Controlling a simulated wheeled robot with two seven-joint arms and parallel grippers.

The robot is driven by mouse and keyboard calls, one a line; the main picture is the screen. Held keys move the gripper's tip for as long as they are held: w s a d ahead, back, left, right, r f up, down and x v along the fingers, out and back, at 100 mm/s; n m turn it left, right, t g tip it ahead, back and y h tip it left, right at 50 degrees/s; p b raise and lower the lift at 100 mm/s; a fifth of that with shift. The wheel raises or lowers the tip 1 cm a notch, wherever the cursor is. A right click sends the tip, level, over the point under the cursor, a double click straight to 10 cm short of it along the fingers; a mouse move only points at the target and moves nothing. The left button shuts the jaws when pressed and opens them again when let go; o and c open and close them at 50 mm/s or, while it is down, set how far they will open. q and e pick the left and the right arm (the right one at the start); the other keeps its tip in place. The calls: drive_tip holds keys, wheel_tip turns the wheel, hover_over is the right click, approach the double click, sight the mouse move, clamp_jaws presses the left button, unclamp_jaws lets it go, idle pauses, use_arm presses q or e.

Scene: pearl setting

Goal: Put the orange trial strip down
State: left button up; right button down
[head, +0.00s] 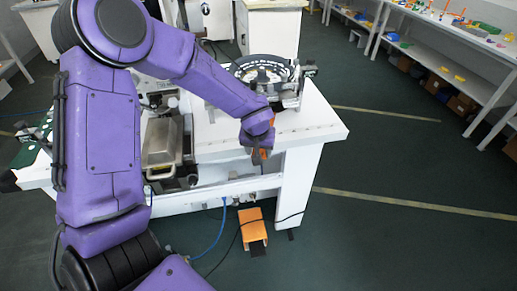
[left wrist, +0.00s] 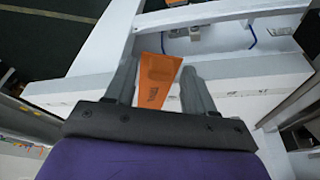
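The orange trial strip (left wrist: 157,78) shows between the two grey fingers of my left gripper (left wrist: 158,88) in the left wrist view. Its wide end points away from the palm, and dark lettering shows near its narrow end. The fingers stand on both sides of it and seem to hold it. In the head view my left gripper (head: 259,147) points down at the front edge of the white table (head: 222,143), and a bit of orange strip (head: 263,154) shows there. My right gripper is in neither view.
A round dark ring-shaped device (head: 264,68) stands on the table behind my gripper. A metal box (head: 163,142) is at its left. An orange pedal (head: 253,228) lies on the floor below. Shelves (head: 440,60) with small items line the right.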

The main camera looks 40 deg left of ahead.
use_arm(q)
drive_tip(key=p+v, duration=0.2)
drive_tip(key=v, duration=1)
drive_tip(key=s+a+f+y, duration=0.2)
drive_tip(key=s+f, duration=0.1)
drive_tip(key=f, duration=0.3)
drive_tip(key=s+a+f+n+y, duration=0.1)
drive_tip(key=s+a+f+y, duration=0.15)
drive_tip(key=f, duration=0.45)
drive_tip(key=s+a+f+y, duration=0.1)
drive_tip(key=s+f+y, duration=0.1)
drive_tip(key=s+f, duration=0.3)
drive_tip(key=s+d+f+h, duration=0.2)
drive_tip(key=s+d+f, duration=0.2)
drive_tip(key=s+f, duration=0.3)
drive_tip(key=s+d+f+h, duration=0.2)
drive_tip(key=s+d+f, duration=0.2)
drive_tip(key=s+f, duration=0.3)
drive_tip(key=shift+s+h, duration=0.35)
drive_tip(key=shift+s, duration=0.1)
drive_tip(key=shift+a, duration=0.1)
